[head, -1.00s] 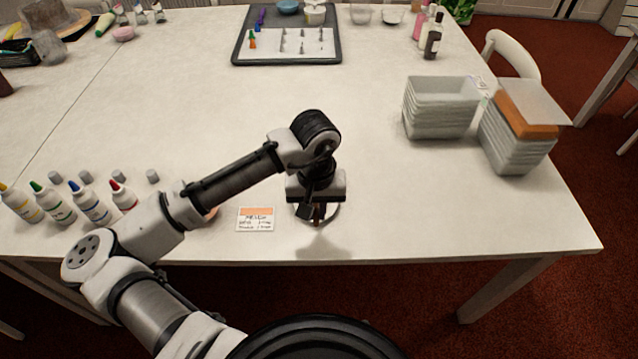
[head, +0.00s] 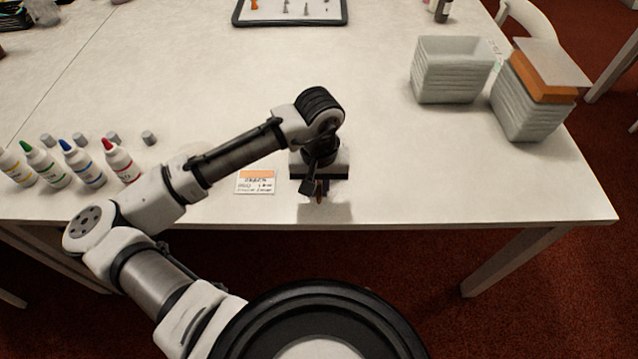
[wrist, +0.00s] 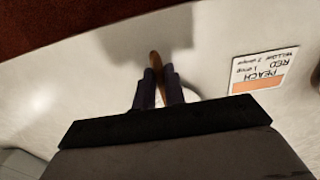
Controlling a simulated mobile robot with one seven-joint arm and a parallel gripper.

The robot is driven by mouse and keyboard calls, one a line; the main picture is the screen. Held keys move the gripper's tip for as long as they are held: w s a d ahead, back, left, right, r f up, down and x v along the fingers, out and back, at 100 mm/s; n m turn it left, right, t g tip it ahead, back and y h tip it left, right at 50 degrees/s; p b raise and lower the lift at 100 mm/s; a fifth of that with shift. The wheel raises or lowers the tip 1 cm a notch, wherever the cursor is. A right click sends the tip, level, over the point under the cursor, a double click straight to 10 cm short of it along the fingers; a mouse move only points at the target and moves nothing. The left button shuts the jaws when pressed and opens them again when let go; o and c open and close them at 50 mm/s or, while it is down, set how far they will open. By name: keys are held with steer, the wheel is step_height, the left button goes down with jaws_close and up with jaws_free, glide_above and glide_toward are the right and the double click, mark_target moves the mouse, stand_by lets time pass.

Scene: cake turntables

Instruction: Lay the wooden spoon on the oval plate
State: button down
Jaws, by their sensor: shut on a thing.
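My gripper (head: 319,190) hangs low over the front edge of the white table, near the middle of the head view. In the wrist view its two dark fingers (wrist: 158,88) are shut on a narrow brown wooden piece, which looks like the wooden spoon (wrist: 155,60). The spoon's tip sticks out past the fingertips; the rest is hidden by the gripper. A small pale rim (wrist: 190,95) shows beside the fingers in the wrist view. I cannot tell whether it is the oval plate. The plate is not clear in the head view.
A label card (head: 255,182) lies left of my gripper. Several coloured-cap bottles (head: 120,160) stand at the left. Stacked grey tubs (head: 455,75) and a second stack with an orange layer (head: 535,105) stand at the right. The tabletop between is clear.

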steer(key=c, duration=1.4)
jaws_free()
step_height(320, 180, up, 14)
steer(key=shift+f, duration=0.1)
